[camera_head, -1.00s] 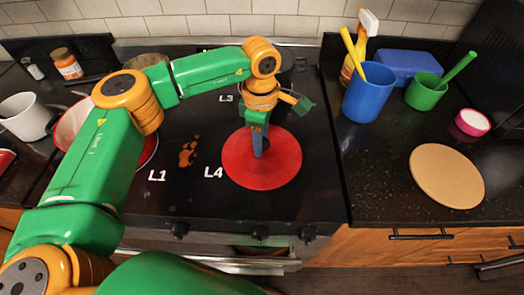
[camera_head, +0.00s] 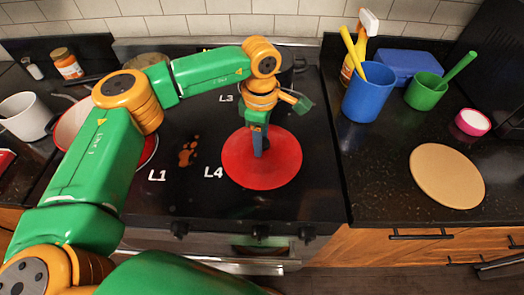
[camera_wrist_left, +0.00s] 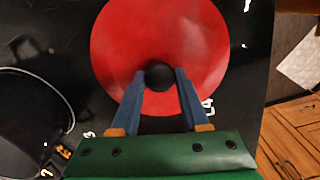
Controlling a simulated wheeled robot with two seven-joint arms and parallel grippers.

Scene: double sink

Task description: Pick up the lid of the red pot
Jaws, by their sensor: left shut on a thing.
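The red pot lid (camera_head: 284,160) is a round red disc with a dark knob, seen from above at the stove's front right, by the label L4. In the left wrist view the red lid (camera_wrist_left: 195,35) fills the upper middle, with its black knob (camera_wrist_left: 159,76) between my finger tips. My left gripper (camera_head: 259,150) reaches down from above and is shut on the knob. The lid hides whatever is under it, so I cannot tell whether it rests or hangs. My right gripper is not in view.
A pan (camera_head: 72,122) sits partly behind my left arm on the stove's left. The counter's front right is mostly clear.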

